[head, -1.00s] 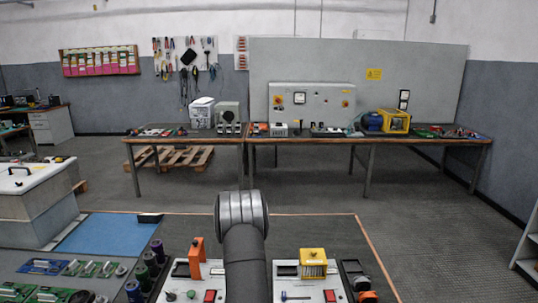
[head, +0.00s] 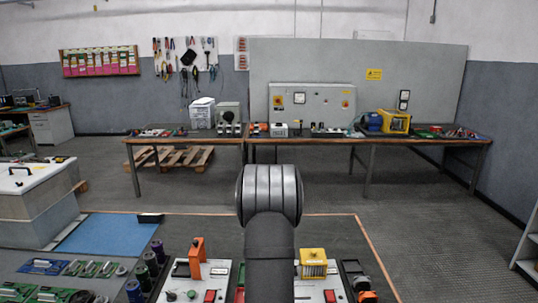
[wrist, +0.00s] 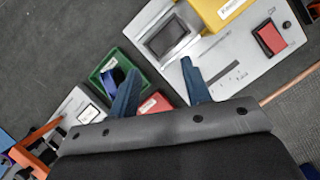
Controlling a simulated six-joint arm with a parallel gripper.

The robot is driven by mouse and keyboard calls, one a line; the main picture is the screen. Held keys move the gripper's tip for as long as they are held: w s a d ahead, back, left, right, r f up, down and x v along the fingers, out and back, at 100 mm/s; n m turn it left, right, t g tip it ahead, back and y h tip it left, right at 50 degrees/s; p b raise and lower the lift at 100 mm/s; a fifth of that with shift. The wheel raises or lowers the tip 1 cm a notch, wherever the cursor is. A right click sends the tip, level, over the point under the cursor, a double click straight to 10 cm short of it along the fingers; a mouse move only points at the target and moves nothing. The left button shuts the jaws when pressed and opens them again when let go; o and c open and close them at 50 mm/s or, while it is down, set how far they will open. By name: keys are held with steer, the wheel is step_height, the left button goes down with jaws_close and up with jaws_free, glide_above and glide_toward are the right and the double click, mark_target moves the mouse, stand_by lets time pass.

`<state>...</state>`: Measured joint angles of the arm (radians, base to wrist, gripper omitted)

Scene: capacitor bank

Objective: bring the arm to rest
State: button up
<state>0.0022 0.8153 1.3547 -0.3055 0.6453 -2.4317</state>
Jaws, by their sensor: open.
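In the wrist view my gripper (wrist: 160,90) points down over the near bench with its two blue fingers apart and nothing between them. A small green bin (wrist: 105,78) with a dark blue item in it lies just beyond the left finger, and a red bin (wrist: 153,103) shows between the fingers. The right finger overlaps the edge of a grey panel (wrist: 235,50) with a red switch. In the head view my arm rises at the middle of the bench and hides part of it; the gripper itself is out of that view.
The left panel carries an orange lever (head: 197,255). The right panel carries a yellow block (head: 313,260). Dark cylinders (head: 150,265) and green circuit boards (head: 50,295) lie to the left. A long workbench (head: 310,141) stands well behind.

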steer(key=shift+w+d+f+m+g+h, duration=0.4)
steer(key=shift+w+d+f+m+g, duration=0.3)
steer(key=shift+m, duration=1.35)
steer(key=shift+w+d+f+m+g+h, duration=0.5)
steer(key=shift+f+m, duration=0.35)
steer(key=shift+m, duration=1.15)
steer(key=shift+w+d+f+m+g+h, duration=0.35)
steer(key=shift+w+f+m+g, duration=0.4)
steer(key=shift+m, duration=1.3)
steer(key=shift+s, duration=0.1)
steer(key=shift+s+a+r+n+t+y, duration=0.2)
steer(key=shift+s+a+r+n+t, duration=0.25)
steer(key=shift+r+n, duration=0.65)
steer(key=shift+s+a+r+n+t+y, duration=0.25)
steer(key=shift+r+n+t, duration=0.3)
steer(key=shift+n, duration=1.1)
steer(key=shift+s+a+r+n+t+y, duration=0.3)
steer(key=shift+r+n+t, duration=0.35)
steer(key=shift+n, duration=0.7)
steer(key=shift+r, duration=0.1)
